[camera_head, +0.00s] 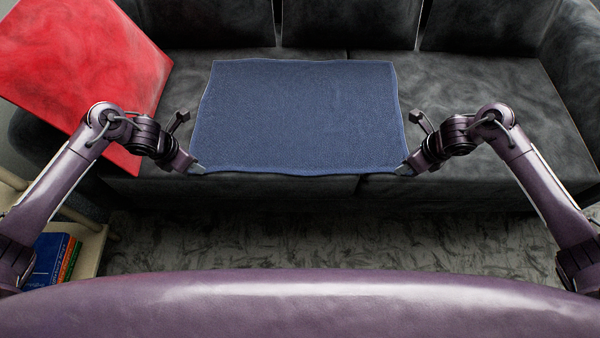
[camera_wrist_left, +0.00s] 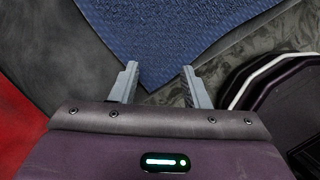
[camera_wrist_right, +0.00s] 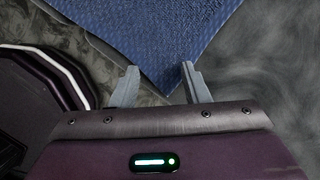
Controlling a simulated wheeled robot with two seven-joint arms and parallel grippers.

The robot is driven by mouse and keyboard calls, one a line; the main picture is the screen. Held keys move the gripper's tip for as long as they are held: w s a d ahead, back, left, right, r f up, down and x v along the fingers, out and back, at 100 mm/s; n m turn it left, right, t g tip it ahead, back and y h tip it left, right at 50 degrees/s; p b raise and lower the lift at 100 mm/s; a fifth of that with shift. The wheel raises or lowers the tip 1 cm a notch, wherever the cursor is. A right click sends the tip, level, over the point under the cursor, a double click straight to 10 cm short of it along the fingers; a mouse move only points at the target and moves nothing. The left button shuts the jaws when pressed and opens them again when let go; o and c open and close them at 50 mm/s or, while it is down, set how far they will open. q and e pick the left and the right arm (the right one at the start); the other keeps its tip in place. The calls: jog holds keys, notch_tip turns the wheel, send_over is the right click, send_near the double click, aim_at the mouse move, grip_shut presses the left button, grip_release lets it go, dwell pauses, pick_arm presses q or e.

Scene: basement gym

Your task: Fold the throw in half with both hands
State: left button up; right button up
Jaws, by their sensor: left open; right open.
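The blue throw (camera_head: 300,115) lies spread out flat, unfolded, on the seat of the dark sofa. My left gripper (camera_head: 199,168) is at its near left corner. In the left wrist view the open fingers (camera_wrist_left: 158,88) stand on either side of the throw's corner (camera_wrist_left: 160,45). My right gripper (camera_head: 405,169) is at the near right corner. In the right wrist view the open fingers (camera_wrist_right: 160,88) stand on either side of that corner (camera_wrist_right: 155,40). I cannot tell whether any finger touches the cloth.
The dark grey sofa (camera_head: 480,85) has free seat room right of the throw. A red panel-like object (camera_head: 85,65) leans over its left end. A pale shelf (camera_head: 88,245) with several books (camera_head: 55,258) stands at lower left. Patterned carpet (camera_head: 300,240) lies in front.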

pick_arm(q)
jog(key=shift+f, duration=0.25)
pick_arm(e)
jog(key=shift+f, duration=0.25)
pick_arm(q)
jog(key=shift+f+b, duration=0.25)
jog(key=shift+b, duration=0.05)
pick_arm(e)
jog(key=shift+f, duration=0.25)
pick_arm(q)
jog(key=shift+r, duration=0.1)
pick_arm(e)
jog(key=shift+r, duration=0.1)
pick_arm(q)
jog(key=shift+c, duration=0.2)
pick_arm(e)
jog(key=shift+c, duration=0.2)
pick_arm(q)
grip_shut()
pick_arm(e)
jog(key=shift+s, duration=0.1)
grip_shut()
pick_arm(q)
jog(key=shift+s, duration=0.1)
